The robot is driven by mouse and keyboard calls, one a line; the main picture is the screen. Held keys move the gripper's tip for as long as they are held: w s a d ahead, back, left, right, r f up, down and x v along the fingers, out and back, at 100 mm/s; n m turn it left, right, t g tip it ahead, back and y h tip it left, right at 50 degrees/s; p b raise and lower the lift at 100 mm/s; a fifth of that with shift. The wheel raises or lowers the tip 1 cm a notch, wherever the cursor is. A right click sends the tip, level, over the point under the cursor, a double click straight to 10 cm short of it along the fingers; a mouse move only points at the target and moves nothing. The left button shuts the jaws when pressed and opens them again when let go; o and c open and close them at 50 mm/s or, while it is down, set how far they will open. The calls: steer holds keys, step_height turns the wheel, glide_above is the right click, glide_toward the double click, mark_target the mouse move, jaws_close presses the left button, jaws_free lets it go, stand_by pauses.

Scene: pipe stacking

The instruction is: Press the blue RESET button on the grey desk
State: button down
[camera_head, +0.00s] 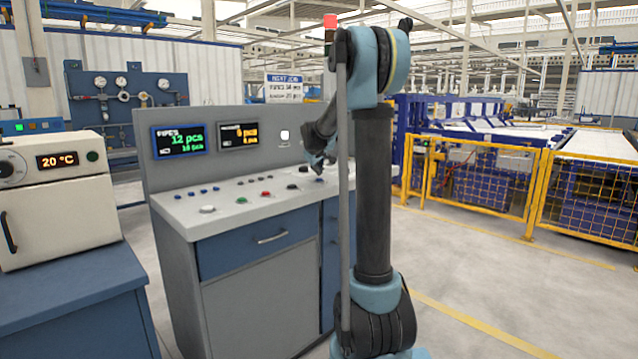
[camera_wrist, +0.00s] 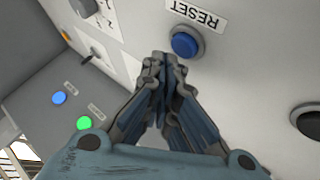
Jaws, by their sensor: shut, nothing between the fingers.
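The blue RESET button (camera_wrist: 185,45) shows in the wrist view, round in a grey ring on the light desk top, with a white RESET label (camera_wrist: 197,15) beside it, upside down in the picture. My gripper (camera_wrist: 162,58) is shut and empty, its fingertips just below and left of the button in the picture. I cannot tell whether they touch the desk. In the head view the grey desk (camera_head: 250,203) stands left of my arm. My gripper (camera_head: 318,168) is at the desk's right end there, and the blue button is not made out behind it.
A black round knob (camera_wrist: 308,120) lies to the right in the wrist view. An upright panel with blue and green lights (camera_wrist: 84,124) is at left. In the head view, several small buttons (camera_head: 265,194) dot the desk. A yellow fence (camera_head: 480,180) stands right, with clear floor before it.

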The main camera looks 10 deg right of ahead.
mark_target(317, 179)
steer(key=shift+f, duration=0.15)
steer(key=shift+s+f, duration=0.1)
steer(key=shift+f, duration=0.1)
stand_by(0.3)
steer(key=shift+f, duration=0.35)
stand_by(1.0)
steer(key=shift+r, duration=0.8)
steer(key=shift+r, duration=2.5)
